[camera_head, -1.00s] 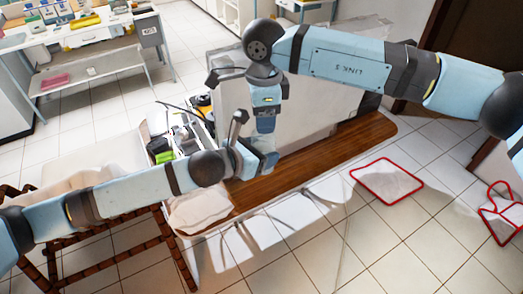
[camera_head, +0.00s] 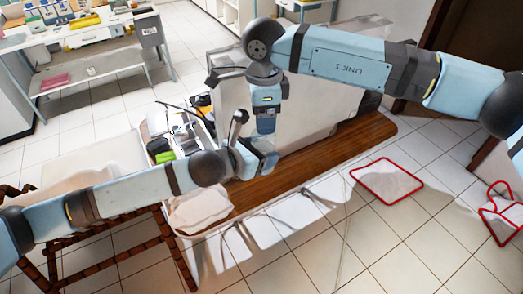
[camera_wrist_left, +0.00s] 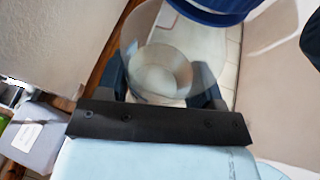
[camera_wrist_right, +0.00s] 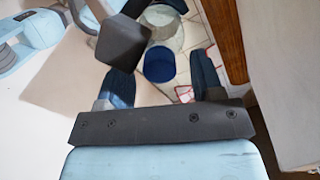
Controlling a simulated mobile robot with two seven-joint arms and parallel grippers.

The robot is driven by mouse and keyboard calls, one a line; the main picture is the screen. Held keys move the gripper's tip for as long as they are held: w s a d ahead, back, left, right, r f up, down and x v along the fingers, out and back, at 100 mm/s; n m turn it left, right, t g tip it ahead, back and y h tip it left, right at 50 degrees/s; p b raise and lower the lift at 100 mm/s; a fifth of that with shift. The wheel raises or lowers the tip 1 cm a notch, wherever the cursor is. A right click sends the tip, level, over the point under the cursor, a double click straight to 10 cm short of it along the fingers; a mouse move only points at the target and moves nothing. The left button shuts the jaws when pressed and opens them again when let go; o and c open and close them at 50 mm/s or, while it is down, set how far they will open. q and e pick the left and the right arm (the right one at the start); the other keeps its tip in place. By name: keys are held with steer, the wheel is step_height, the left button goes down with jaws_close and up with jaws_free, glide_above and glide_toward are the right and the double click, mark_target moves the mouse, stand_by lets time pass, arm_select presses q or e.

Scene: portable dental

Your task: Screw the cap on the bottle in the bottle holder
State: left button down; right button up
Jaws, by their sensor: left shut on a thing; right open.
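A clear, round-walled bottle (camera_wrist_left: 160,72) is between the fingers of my left gripper (camera_wrist_left: 165,90) in the left wrist view. The left gripper is shut on it. A blue cap (camera_wrist_right: 160,64) shows in the right wrist view, in line with clear walls beyond it. A blue rim, likely the cap (camera_wrist_left: 215,8), shows at the top of the left wrist view. My right gripper (camera_wrist_right: 160,88) is open, with its fingers on either side of the cap in the picture; I cannot tell if they touch it. In the head view both grippers meet near the wooden board. No bottle holder is clearly visible.
A wooden board (camera_head: 330,149) lies under the grippers, beside a large pale case (camera_head: 320,80). A tray of small items (camera_head: 180,138) and a crumpled white cloth (camera_head: 200,208) are close to my left arm.

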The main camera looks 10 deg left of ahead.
step_height(320, 180, up, 12)
stand_by(0.4)
